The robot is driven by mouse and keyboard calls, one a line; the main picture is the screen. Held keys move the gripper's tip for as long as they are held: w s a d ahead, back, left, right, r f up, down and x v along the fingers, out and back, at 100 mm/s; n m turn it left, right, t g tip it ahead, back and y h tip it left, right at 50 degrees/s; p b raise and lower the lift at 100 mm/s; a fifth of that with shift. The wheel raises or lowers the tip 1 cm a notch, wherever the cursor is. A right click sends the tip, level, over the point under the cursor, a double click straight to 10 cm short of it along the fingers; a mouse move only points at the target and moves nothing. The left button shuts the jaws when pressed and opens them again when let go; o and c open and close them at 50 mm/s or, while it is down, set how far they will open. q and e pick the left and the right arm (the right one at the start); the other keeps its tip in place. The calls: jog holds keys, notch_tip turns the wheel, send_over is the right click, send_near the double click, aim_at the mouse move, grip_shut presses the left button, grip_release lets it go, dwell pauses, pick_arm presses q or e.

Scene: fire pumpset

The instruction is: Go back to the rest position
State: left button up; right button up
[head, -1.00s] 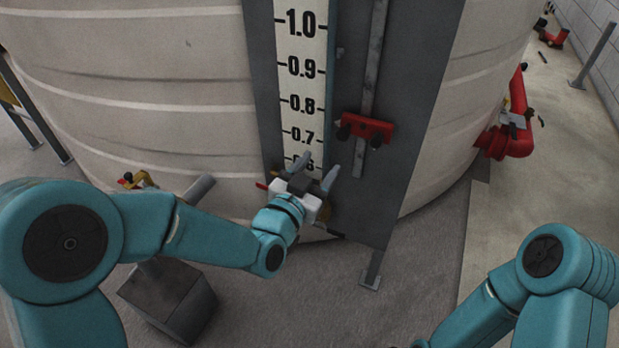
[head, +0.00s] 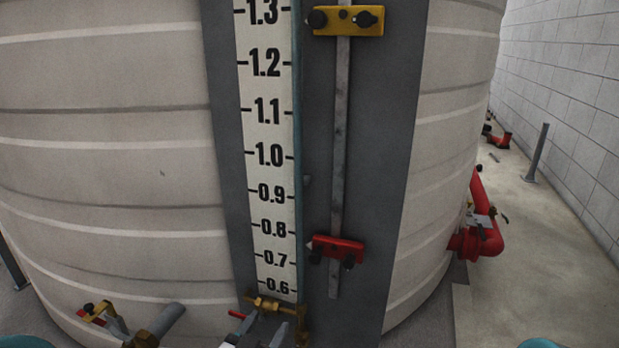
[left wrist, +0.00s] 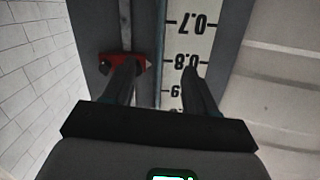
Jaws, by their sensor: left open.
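My left gripper (head: 264,322) shows at the bottom edge of the head view, in front of the foot of the gauge board. Most of its arm is cut off by the frame. In the left wrist view its two dark fingers (left wrist: 157,68) stand well apart with nothing between them. Beyond them, the white gauge board (left wrist: 190,35) appears upside down. My right gripper is out of view.
The gauge board (head: 268,150) runs up the pale ribbed tank (head: 100,200). Beside it a rail carries a yellow clamp (head: 348,21) and a red clamp (head: 338,248). Brass fittings (head: 266,304) sit at its foot. A red pipe (head: 480,225) stands right, by open floor.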

pick_arm(q)
jog(key=s+a+f+n+g+y, duration=0.1)
jog(key=s+a+f+g, duration=0.15)
jog(key=f, duration=0.45)
jog(key=s+a+f+n+g, duration=0.1)
jog(key=s+f+g, duration=0.15)
jog(key=f, duration=0.45)
jog(key=s+a+f+n+g+y, duration=0.1)
jog(key=s+f+g, duration=0.15)
jog(key=f, duration=0.35)
jog(key=s+d+f+n+g+h, duration=0.15)
jog(key=s+f+g, duration=0.3)
jog(key=s, duration=0.45)
jog(key=s+f+n+g, duration=0.2)
jog(key=s+f+g, duration=0.3)
jog(key=s, duration=0.4)
notch_tip(320, 180, up, 21)
jog(key=t+p, duration=0.1)
jog(key=p, duration=2)
jog(key=shift+w+d+p, duration=0.2)
jog(key=shift+w+p, duration=0.05)
jog(key=shift+p, duration=0.05)
